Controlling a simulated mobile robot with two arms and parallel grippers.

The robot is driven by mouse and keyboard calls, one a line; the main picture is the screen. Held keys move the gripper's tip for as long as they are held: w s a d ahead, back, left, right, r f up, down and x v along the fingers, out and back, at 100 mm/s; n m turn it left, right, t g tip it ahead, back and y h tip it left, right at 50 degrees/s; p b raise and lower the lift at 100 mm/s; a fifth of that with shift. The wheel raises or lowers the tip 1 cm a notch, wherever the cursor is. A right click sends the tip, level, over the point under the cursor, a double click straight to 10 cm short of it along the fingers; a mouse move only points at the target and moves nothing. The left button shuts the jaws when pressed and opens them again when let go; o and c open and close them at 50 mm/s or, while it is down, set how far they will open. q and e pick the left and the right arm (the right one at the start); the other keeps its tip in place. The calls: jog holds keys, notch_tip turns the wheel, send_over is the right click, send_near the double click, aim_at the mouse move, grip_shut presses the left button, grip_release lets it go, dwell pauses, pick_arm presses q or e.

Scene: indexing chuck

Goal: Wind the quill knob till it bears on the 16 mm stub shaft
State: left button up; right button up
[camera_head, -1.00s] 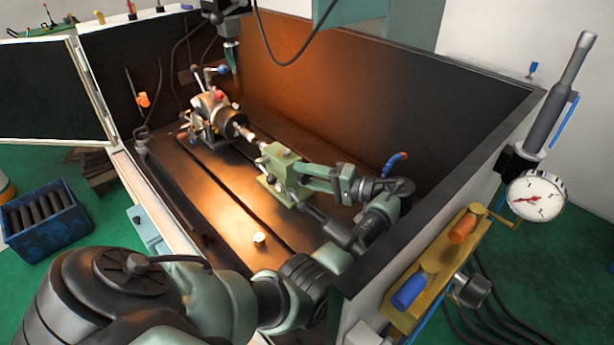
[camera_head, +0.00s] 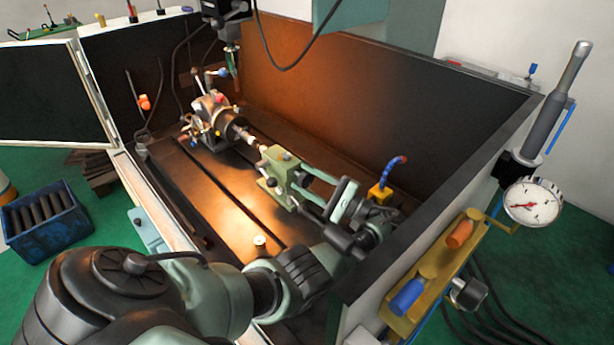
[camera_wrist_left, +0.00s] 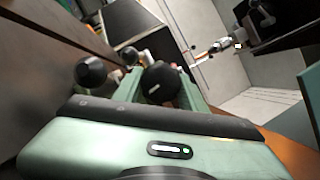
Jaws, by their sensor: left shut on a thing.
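The green tailstock (camera_head: 280,160) stands on the slotted bed, in line with the indexing chuck (camera_head: 215,112). The pale stub shaft (camera_head: 249,139) sticks out of the chuck toward the tailstock. I cannot tell whether the quill tip touches it. My left gripper (camera_head: 308,182) reaches in from the tailstock's rear, fingers pointing at it. In the left wrist view the black quill knob (camera_wrist_left: 160,84) sits between the two green fingers, and the gripper is shut on it. My right gripper is in neither view.
Dark enclosure walls (camera_head: 390,110) stand behind and right of the bed. A yellow block with a blue hose (camera_head: 380,193) is close by my left wrist. A dial gauge (camera_head: 534,201) and a yellow rack (camera_head: 432,275) are on the right outer side. The front bed is mostly clear.

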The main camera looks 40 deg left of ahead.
aim_at(305, 173)
pick_arm(q)
jog(key=shift+s+f+m+t+y, duration=0.1)
jog(key=shift+m+t+y, duration=0.2)
jog(key=shift+m, duration=0.5)
jog(key=o, duration=1.1)
jog(key=shift+r+p, duration=0.5)
jog(key=shift+r, duration=0.05)
notch_tip(305, 173, up, 7)
jog(key=shift+a+r+p, duration=0.1)
jog(key=shift+r+p, duration=0.1)
jog(key=shift+p, duration=0.75)
notch_tip(305, 173, up, 12)
jog(key=shift+f, duration=0.2)
